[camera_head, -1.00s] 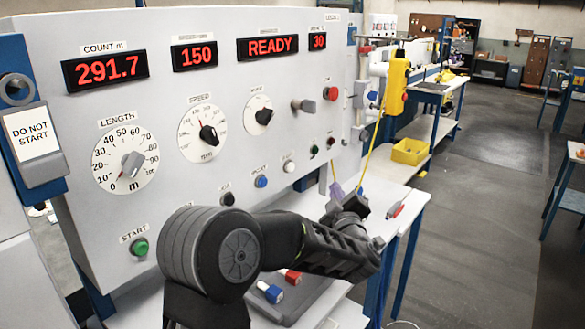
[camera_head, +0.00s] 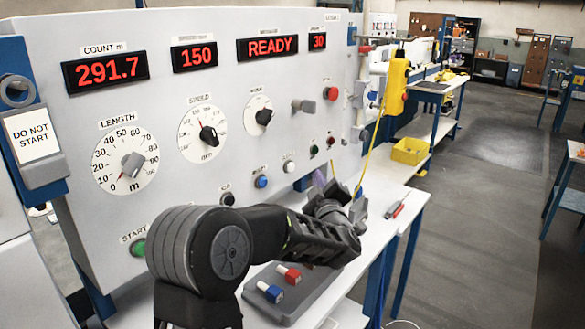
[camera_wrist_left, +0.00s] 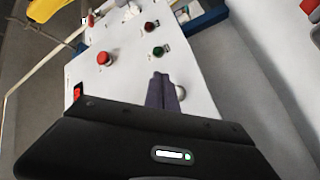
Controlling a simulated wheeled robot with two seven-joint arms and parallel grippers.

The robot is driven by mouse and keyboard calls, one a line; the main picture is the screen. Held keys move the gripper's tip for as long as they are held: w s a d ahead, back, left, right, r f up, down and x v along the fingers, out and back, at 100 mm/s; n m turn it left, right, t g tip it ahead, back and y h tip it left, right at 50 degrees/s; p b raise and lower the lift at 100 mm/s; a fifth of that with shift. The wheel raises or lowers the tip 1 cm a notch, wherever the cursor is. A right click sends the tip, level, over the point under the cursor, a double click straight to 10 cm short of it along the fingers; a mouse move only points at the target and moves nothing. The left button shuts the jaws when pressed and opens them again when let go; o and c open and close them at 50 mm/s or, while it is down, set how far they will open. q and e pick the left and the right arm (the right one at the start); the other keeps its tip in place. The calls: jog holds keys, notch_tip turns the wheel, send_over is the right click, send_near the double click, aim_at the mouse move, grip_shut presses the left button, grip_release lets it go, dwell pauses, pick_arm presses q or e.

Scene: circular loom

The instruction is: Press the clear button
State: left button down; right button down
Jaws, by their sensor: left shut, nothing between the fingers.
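The grey panel (camera_head: 160,50) carries several small buttons along its lower part. Their labels are too blurred for me to read which one says clear. A white button (camera_head: 288,166), a blue button (camera_head: 261,181) and a black button (camera_head: 228,198) sit in a slanting row. My left gripper (camera_head: 320,180) is shut and empty, just in front of the panel, right of the white button. In the left wrist view its purple-grey fingers (camera_wrist_left: 162,92) point at the panel, and a whitish button (camera_wrist_left: 181,92) shows beside them. Contact cannot be told. My right gripper is not in view.
A dark green button (camera_head: 314,150), a dark red one (camera_head: 330,140) and a larger red knob (camera_head: 331,93) are above the gripper. A grey tray (camera_head: 302,300) with red and blue pieces lies below my arm. The COUNT display (camera_head: 105,71) reads 291.7.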

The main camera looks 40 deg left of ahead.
aim_at(291, 167)
pick_arm(q)
jog(key=shift+a+b, duration=0.5)
jog(key=shift+a, duration=2)
jog(key=shift+a, duration=0.1)
jog(key=shift+a+b, duration=0.3)
jog(key=shift+b, duration=0.05)
jog(key=shift+s+a, duration=0.1)
jog(key=shift+a, duration=0.4)
dwell(0.8)
jog(key=shift+d, duration=0.1)
jog(key=shift+d+b, duration=0.35)
jog(key=shift+d, duration=0.45)
jog(key=shift+d, duration=0.1)
